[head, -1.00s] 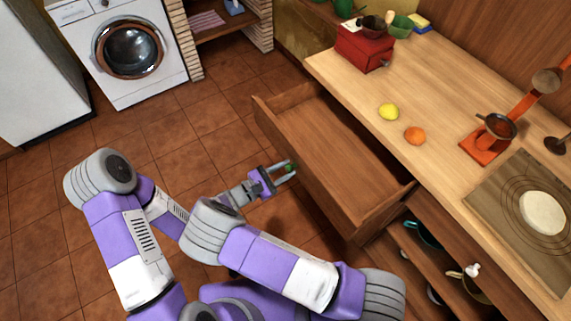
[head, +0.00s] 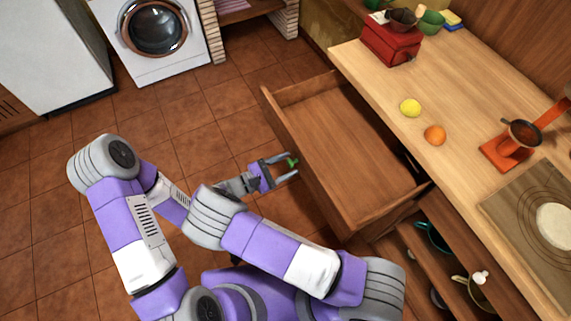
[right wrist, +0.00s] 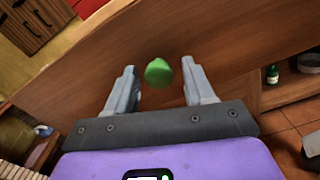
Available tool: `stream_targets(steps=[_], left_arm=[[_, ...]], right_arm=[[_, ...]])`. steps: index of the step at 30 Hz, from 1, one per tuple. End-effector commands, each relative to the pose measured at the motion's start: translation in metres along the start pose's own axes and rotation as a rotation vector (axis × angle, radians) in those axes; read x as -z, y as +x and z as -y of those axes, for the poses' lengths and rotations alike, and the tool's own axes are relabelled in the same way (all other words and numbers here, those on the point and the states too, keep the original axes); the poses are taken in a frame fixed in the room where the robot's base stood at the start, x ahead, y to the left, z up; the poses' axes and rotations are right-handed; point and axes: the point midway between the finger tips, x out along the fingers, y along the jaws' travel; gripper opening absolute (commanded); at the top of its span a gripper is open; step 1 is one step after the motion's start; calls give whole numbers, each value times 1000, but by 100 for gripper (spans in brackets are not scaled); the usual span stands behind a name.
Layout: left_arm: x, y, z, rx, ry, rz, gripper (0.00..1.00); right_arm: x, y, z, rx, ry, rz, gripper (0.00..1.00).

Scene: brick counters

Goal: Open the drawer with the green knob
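The drawer (head: 335,215) stands pulled far out from under the counter, and its inside is empty. The green knob (head: 292,163) is on the outer face of its front, and it also shows in the right wrist view (right wrist: 159,73). My right gripper (head: 294,164) is open at the drawer front. Its fingers (right wrist: 160,82) stand on either side of the knob, with a visible gap on each side. My left gripper is not in view.
The wooden counter (head: 455,145) carries a lemon (head: 410,108), an orange (head: 434,135) and a red box-like grinder (head: 391,45). Open shelves with cups lie below, right of the drawer. A washing machine (head: 155,75) stands at the back. Tiled floor (head: 190,110) left of the drawer is clear.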

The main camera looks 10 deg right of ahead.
Motion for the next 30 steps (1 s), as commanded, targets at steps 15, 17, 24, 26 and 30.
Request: stream_targets(steps=[15,17,24,26,30], left_arm=[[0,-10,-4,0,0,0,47],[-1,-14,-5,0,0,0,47],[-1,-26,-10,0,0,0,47],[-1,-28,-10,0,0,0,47],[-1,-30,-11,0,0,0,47]], right_arm=[[-26,0,-10,-2,4,-2,58],[-38,0,-13,-1,3,-2,58],[-80,0,-26,-1,2,-1,58],[-86,0,-28,-1,1,-1,58],[-95,0,-31,-1,1,-1,58]])
